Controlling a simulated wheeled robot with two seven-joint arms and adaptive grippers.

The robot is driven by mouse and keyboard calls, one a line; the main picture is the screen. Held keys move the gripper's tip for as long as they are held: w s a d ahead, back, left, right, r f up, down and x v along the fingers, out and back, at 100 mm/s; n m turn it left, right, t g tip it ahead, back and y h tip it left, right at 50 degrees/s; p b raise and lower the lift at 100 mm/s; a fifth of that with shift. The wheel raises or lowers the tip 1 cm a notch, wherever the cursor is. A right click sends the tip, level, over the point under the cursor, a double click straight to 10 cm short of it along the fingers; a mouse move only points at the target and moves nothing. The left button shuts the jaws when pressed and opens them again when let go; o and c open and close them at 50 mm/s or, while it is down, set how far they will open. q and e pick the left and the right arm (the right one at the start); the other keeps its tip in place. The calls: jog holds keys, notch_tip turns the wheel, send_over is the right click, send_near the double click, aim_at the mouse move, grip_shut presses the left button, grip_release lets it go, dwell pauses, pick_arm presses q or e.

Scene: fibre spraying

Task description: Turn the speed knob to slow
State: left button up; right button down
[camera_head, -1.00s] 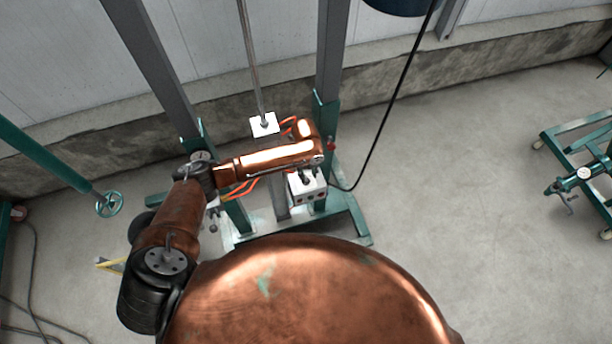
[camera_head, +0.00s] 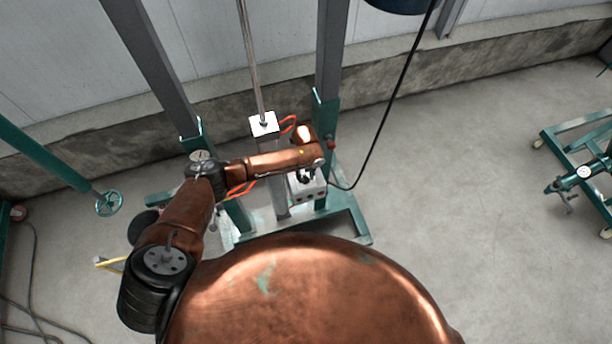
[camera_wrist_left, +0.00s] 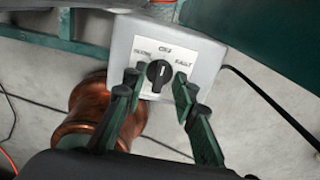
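The control box (camera_wrist_left: 205,57) is grey with a white plate and a black speed knob (camera_wrist_left: 159,74) in the left wrist view. The knob's pointer line stands roughly upright, towards the top label. Blurred labels lie above, left and right of it; the right one looks like "FAST". My left gripper (camera_wrist_left: 158,84) is open, with one finger on each side of the knob; I cannot tell whether they touch it. In the head view the box (camera_head: 314,189) shows below my left wrist, which hides part of it and most of the gripper. My right gripper is not in view.
The box sits by a green and grey stand (camera_head: 327,120) with orange cables and a white block (camera_head: 264,124) on a rod. A black cable (camera_head: 384,112) runs from the box. A green handwheel (camera_head: 109,203) is at left.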

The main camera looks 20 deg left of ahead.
pick_arm(q)
grip_shut()
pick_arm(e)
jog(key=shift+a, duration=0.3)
pick_arm(q)
jog(key=shift+n, duration=0.3)
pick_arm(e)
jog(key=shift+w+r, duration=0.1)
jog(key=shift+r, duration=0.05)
pick_arm(q)
jog(key=shift+r+n+p, duration=0.1)
jog(key=shift+n+p, duration=0.55)
jog(key=shift+n, duration=0.15)
jog(key=n+p, duration=0.1)
jog(key=n, duration=0.1)
jog(key=shift+d+n, duration=0.1)
jog(key=shift+n, duration=0.2)
jog(key=n+p, duration=0.2)
jog(key=n, duration=0.2)
jog(key=shift+n, duration=0.5)
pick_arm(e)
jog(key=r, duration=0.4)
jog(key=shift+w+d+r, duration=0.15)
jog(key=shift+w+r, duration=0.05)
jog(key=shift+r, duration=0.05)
